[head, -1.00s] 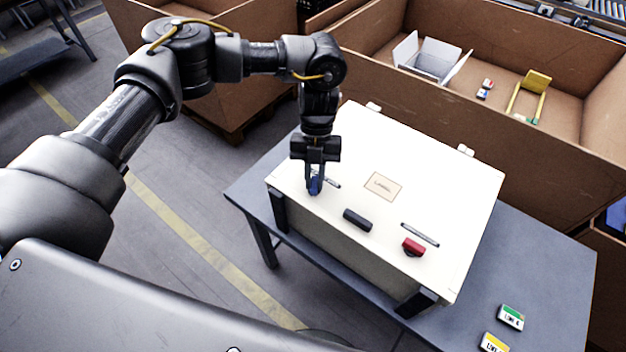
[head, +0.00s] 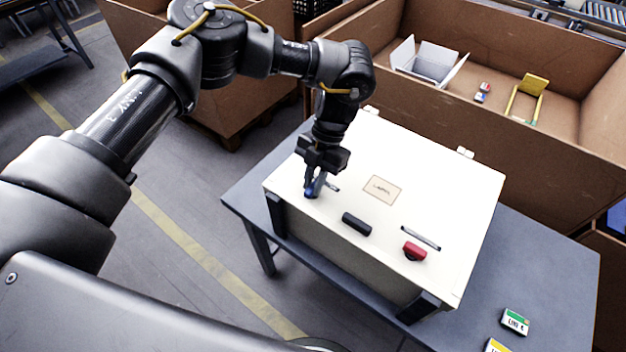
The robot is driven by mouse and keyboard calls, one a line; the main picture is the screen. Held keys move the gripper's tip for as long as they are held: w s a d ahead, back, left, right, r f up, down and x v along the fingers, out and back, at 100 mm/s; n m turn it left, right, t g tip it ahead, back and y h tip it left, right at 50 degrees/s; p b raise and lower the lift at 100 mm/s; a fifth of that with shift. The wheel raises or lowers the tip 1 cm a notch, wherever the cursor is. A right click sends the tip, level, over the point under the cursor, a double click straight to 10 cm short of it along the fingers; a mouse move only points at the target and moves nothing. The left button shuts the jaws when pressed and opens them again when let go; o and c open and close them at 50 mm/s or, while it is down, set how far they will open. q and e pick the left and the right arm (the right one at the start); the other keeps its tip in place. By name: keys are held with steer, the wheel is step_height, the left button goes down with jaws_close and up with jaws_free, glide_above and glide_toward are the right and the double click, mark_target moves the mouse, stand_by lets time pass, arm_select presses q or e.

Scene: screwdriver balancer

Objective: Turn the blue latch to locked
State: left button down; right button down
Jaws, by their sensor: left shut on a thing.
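The blue latch (head: 310,192) sits on the white lid of a box (head: 440,180), near its left front corner. My left gripper (head: 316,183) points down over it and is shut on the latch, hiding part of it. A short dark slot mark (head: 333,187) shows just right of the fingers. A red latch (head: 414,251) sits on the right front part of the lid, below a longer grey slot mark (head: 420,237). My right gripper is not in view.
A black handle (head: 357,224) lies between the two latches, and a label (head: 382,190) is on the lid. The box stands on a grey table (head: 550,260) with small green (head: 515,321) and yellow (head: 496,346) labelled items at right. Large brown crates (head: 520,165) stand behind.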

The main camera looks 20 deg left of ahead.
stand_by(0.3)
arm_select(q)
steer(key=c, duration=1.4)
jaws_free()
steer(key=shift+o, duration=0.2)
steer(key=b+v, duration=0.1)
steer(key=v, duration=0.9)
steer(key=shift+w+r+b, duration=0.2)
steer(key=shift+r+b, duration=0.15)
steer(key=shift+b, duration=0.05)
